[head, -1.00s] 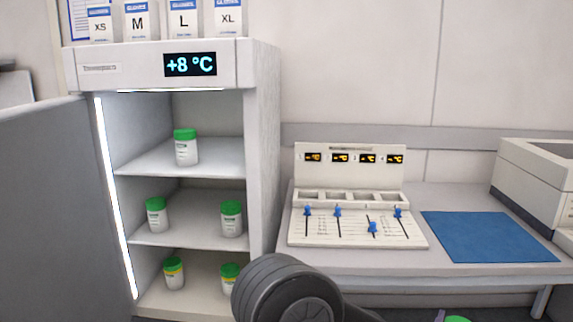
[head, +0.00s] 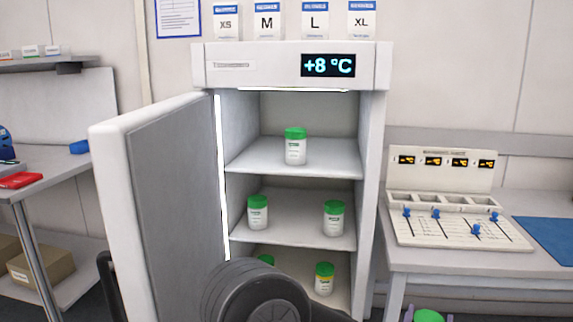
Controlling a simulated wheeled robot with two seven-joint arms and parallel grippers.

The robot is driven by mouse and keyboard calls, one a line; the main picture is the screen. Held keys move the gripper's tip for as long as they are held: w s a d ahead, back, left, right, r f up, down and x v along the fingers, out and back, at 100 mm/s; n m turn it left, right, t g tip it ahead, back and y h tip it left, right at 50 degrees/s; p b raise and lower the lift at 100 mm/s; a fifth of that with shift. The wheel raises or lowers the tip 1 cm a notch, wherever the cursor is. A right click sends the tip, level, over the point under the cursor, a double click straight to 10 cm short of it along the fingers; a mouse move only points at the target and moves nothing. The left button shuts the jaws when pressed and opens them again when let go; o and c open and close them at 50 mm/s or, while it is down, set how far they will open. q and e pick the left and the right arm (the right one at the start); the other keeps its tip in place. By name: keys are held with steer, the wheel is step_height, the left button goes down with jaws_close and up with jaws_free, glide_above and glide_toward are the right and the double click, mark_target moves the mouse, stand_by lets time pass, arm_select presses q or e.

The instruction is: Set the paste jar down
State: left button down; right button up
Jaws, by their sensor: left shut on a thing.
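At the bottom edge, right of centre, the green lid of a paste jar (head: 428,316) shows between the fingers of my left gripper (head: 427,318). The gripper is shut on this jar; the jar's body is cut off by the frame. It is in front of and below the bench with the slider panel. The open fridge (head: 372,130) holds similar green-lidded jars: one on the top shelf (head: 295,150), two on the middle shelf (head: 258,215) (head: 334,220), two at the bottom (head: 325,281), one mostly hidden by my arm. My right gripper is not in view.
The fridge door (head: 165,200) stands open to the left. A slider panel (head: 455,232) and a blue mat (head: 550,240) lie on the right bench (head: 430,262). Glove boxes (head: 267,22) stand on the fridge. A left table (head: 50,178) carries a red item (head: 20,180).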

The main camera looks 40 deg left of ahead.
arm_select(q)
steer(key=shift+r, duration=0.1)
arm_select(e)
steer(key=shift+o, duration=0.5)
arm_select(q)
steer(key=shift+w, duration=0.15)
arm_select(e)
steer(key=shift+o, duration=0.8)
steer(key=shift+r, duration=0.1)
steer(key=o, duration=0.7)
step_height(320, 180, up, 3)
steer(key=p, duration=0.3)
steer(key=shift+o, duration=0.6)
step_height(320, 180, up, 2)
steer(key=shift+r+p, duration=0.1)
steer(key=shift+p, duration=1)
arm_select(q)
steer(key=w+a+r+n+g+y+p, duration=0.1)
steer(key=w+a+r+n+y+p, duration=0.1)
steer(key=a+r, duration=1.3)
steer(key=w+a+r+n+g+y+p, duration=0.1)
steer(key=w+a+r+n+y+p, duration=0.1)
steer(key=a+r, duration=1.4)
steer(key=shift+w+a+r+g+y, duration=0.35)
steer(key=shift+w+y, duration=0.35)
steer(key=shift+w, duration=0.45)
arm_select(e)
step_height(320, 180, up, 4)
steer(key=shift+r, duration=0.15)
